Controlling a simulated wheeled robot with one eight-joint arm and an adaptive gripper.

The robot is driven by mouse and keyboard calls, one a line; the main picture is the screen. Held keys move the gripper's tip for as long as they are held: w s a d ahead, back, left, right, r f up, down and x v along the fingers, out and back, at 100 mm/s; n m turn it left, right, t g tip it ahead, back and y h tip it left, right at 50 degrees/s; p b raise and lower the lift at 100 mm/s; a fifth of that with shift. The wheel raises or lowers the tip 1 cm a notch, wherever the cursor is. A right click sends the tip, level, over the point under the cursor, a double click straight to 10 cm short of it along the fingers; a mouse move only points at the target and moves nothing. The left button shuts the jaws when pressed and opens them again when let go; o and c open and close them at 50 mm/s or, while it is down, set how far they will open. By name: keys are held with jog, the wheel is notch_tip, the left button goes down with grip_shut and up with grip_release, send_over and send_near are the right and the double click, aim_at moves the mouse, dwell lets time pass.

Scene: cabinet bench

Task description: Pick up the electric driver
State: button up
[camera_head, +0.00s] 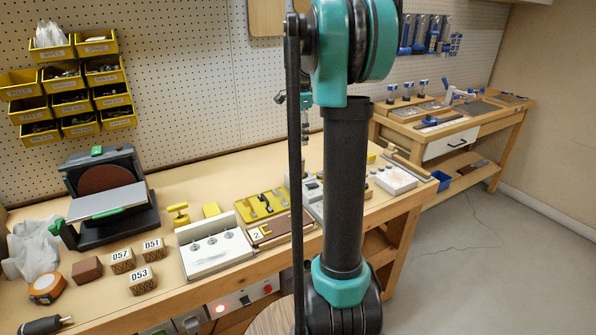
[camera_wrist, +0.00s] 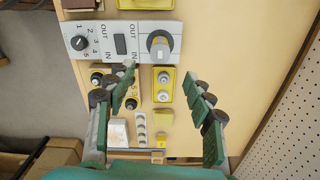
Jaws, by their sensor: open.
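A dark, handle-shaped tool (camera_head: 40,325) lies at the bottom left edge of the head view, partly cut off by the frame. It may be the electric driver, but I cannot tell for certain. I cannot make out an electric driver in the wrist view. My gripper (camera_wrist: 164,82) shows in the wrist view with its two green-padded fingers spread wide and nothing between them. It is above the bench, over a grey panel (camera_wrist: 98,42) with a dial and small yellow-based fittings (camera_wrist: 163,84).
A disc sander (camera_head: 105,195), numbered blocks (camera_head: 142,279), a tape measure (camera_head: 46,287) and a white fixture (camera_head: 214,247) crowd the bench's left half. Yellow bins (camera_head: 70,100) hang on the pegboard (camera_head: 190,60). A second bench (camera_head: 440,135) stands at the right; the floor (camera_head: 480,270) there is open.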

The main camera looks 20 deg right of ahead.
aim_at(300, 159)
notch_tip(300, 159, down, 12)
jog(key=shift+a+r, duration=0.1)
jog(key=shift+r, duration=0.05)
dwell(0.4)
grip_shut()
